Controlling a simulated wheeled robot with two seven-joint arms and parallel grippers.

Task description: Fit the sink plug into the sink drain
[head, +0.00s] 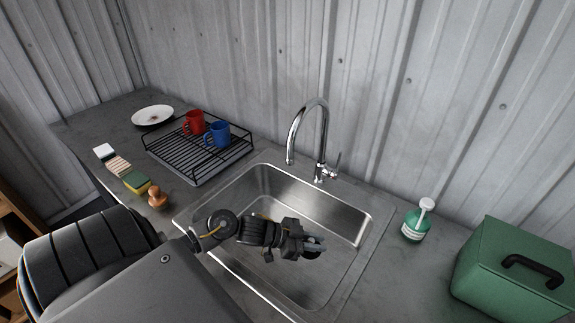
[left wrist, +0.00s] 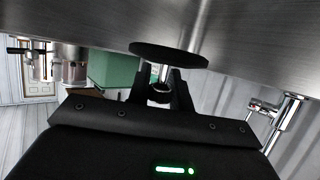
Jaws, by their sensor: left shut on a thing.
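My left gripper (head: 314,245) reaches into the metal sink basin (head: 285,205) in the head view. It is shut on the sink plug, a small dark disc (head: 312,254) at the fingertips. In the left wrist view the plug (left wrist: 168,54) is a flat black disc with a metal stem or ring, held between the two black fingers (left wrist: 160,85). A brushed metal sink surface fills the top of that view beyond the disc. I cannot make out the drain in either view; the gripper and arm cover part of the basin floor. My right gripper is not in view.
The chrome tap (head: 320,130) arches over the basin's back edge. A black dish rack (head: 190,158) with red and blue mugs stands to the left. A soap bottle (head: 416,222) and green box (head: 510,270) stand to the right. A wooden-handled brush (head: 157,198) is near the basin's left side.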

